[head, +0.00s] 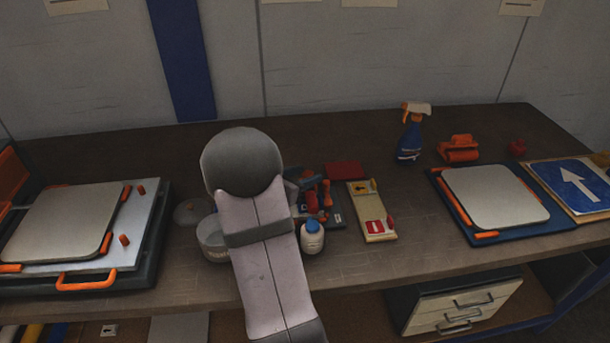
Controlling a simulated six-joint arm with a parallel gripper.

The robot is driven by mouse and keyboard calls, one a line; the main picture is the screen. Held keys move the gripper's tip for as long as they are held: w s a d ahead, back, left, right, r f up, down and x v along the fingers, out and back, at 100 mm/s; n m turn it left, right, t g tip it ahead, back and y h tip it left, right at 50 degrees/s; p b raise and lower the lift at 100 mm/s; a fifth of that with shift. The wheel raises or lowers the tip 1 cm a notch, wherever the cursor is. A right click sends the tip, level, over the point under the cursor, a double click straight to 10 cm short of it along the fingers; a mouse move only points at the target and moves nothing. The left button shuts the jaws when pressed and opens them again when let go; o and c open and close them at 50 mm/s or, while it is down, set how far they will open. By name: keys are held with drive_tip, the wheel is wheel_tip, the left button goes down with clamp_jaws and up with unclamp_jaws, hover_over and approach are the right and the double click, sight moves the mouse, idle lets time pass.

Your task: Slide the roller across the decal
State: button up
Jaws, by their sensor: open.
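An orange tool (459,148), possibly the roller, lies at the back right of the bench; its exact form is too small to tell. A pale blank plate (495,196) with rounded corners lies on a blue base (453,207) with orange edge pieces at the right. A blue panel with a white arrow (568,184) lies at the far right. A cream board (372,218) near the middle carries a small yellow sign and a red sign. I cannot tell which surface bears the decal. My arm covers the middle of the bench, and I cannot make out my gripper.
A white bottle (312,240), a bowl (212,242) and red-handled tools are beside my arm. Another pale plate (62,222) lies in a frame at left.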

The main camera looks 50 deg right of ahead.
drive_tip(key=shift+b+v, duration=0.6)
drive_tip(key=shift+v, duration=2.9)
drive_tip(key=shift+s, duration=0.1)
drive_tip(key=s+a+f+m+y+p, duration=0.1)
drive_tip(key=s+a+m+y, duration=0.1)
drive_tip(key=a, duration=0.3)
drive_tip(key=s+a+f+m+y, duration=0.2)
drive_tip(key=a+m, duration=0.2)
drive_tip(key=a, duration=0.2)
drive_tip(key=s+a+f+m+g+y+p, duration=0.1)
drive_tip(key=s+a+f+m+y, duration=0.1)
drive_tip(key=a, duration=0.4)
drive_tip(key=shift+a+m+y+p, duration=0.15)
drive_tip(key=shift+m+y+p, duration=0.2)
drive_tip(key=shift+m+y, duration=0.15)
drive_tip(key=s+a+f+m+t+y+p, duration=0.1)
drive_tip(key=s+a+m+y+p, duration=0.15)
drive_tip(key=a+m+y, duration=1.1)
drive_tip(key=a+f+n+h+b, duration=0.2)
drive_tip(key=a+f+h+b, duration=0.1)
drive_tip(key=f+b, duration=1.1)
drive_tip(key=a+f+n+h+b, duration=0.2)
drive_tip(key=f+h+b, duration=0.2)
drive_tip(key=f+b, duration=1)
drive_tip(key=shift+s+a+f+b, duration=0.15)
drive_tip(key=shift+s+a+b, duration=0.2)
drive_tip(key=shift+s+b, duration=0.1)
